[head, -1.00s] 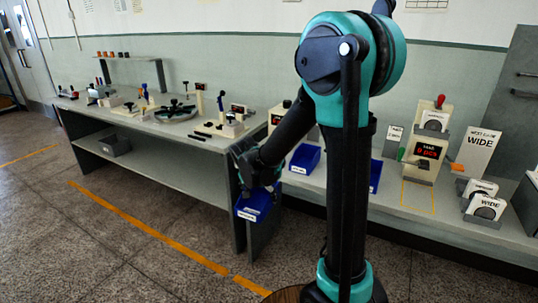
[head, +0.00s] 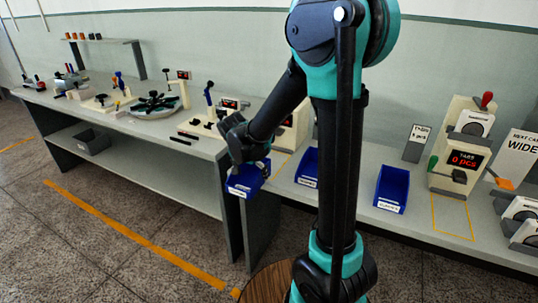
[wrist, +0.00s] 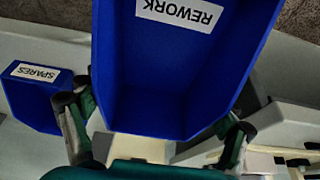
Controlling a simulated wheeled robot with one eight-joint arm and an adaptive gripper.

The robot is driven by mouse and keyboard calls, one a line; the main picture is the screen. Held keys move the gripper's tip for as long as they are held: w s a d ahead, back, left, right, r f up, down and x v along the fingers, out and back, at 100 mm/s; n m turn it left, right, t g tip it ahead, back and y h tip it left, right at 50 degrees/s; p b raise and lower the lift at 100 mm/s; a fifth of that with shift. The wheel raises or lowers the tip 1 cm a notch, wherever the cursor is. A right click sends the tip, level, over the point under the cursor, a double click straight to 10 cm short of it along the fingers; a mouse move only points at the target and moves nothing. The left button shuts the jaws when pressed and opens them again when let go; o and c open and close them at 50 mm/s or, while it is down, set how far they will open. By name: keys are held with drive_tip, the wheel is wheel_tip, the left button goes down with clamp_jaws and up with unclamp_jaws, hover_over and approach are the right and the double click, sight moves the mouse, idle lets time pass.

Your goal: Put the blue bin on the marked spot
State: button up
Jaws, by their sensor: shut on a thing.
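My gripper (head: 248,160) is shut on a blue bin (head: 243,187) and holds it in front of the bench end. In the wrist view, the held bin (wrist: 170,75) fills the middle and carries a REWORK label. My fingers (wrist: 155,128) show on both sides of it. A yellow outline (head: 436,215) marks a spot on the right bench, in front of a device reading 0 pcs (head: 466,158). The spot looks empty. It lies to the right of my gripper, beyond my arm column.
Two other blue bins stand on the right bench, one left of my column (head: 308,168) and one right of it (head: 391,188). A SPARES bin (wrist: 38,100) shows in the wrist view. The left bench (head: 190,150) holds several tools.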

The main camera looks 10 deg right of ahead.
approach(274, 157)
drive_tip(key=f, duration=0.2)
drive_tip(key=s+f, duration=0.1)
drive_tip(key=f, duration=0.1)
drive_tip(key=shift+a, duration=0.3)
drive_tip(key=w+d, duration=0.2)
drive_tip(key=w, duration=0.1)
drive_tip(key=shift+d+f, duration=0.1)
drive_tip(key=shift+s+f, duration=0.1)
drive_tip(key=shift+f, duration=0.55)
drive_tip(key=shift+f, duration=0.1)
drive_tip(key=o, duration=1)
drive_tip(key=shift+o, duration=0.2)
